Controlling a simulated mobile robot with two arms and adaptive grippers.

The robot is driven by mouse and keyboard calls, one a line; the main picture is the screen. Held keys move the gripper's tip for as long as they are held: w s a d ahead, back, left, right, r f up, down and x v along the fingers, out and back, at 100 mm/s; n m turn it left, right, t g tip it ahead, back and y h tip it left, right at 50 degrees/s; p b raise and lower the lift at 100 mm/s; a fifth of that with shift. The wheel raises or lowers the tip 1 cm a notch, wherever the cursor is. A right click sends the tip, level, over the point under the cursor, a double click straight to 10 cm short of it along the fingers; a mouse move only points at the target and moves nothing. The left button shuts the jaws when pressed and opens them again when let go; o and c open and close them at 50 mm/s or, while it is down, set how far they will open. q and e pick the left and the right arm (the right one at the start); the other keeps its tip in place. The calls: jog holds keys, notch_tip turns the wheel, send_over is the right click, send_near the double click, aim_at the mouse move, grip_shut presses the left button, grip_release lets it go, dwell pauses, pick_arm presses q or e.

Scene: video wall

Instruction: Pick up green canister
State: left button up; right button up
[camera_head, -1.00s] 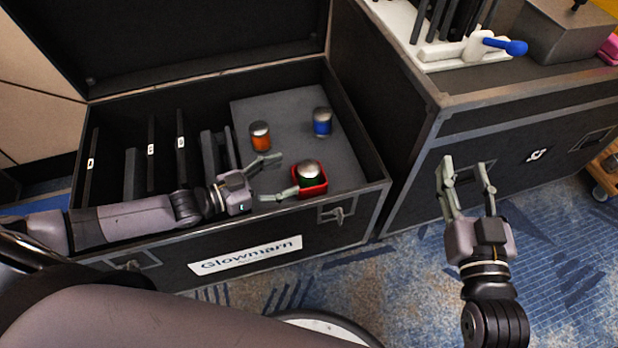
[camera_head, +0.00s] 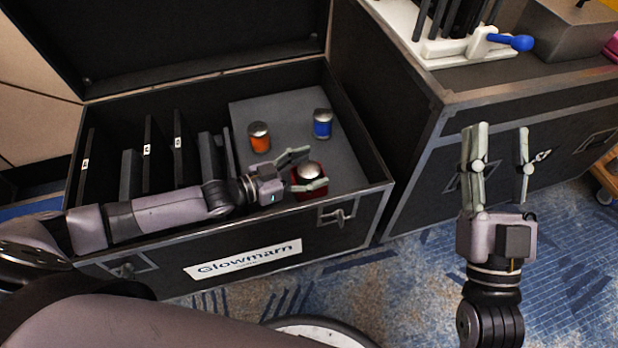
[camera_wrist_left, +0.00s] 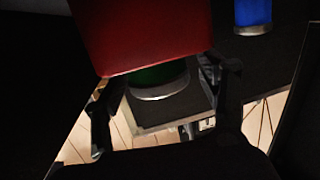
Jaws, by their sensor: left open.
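Whether the fingers touch either one I cannot tell. My right gripper (camera_head: 499,130) is open and empty in front of the second case.
An orange canister (camera_head: 259,140) and a blue canister (camera_head: 322,126) stand behind on the grey panel (camera_head: 285,108). Dark upright panels (camera_head: 150,150) fill the case's left side. The case's front wall (camera_head: 245,255) lies below my left arm. A second case (camera_head: 430,150) stands right.

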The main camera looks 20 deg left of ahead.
pick_arm(q)
jog(key=c, duration=1.2)
jog(key=shift+c, duration=0.5)
jog(key=shift+r, duration=0.15)
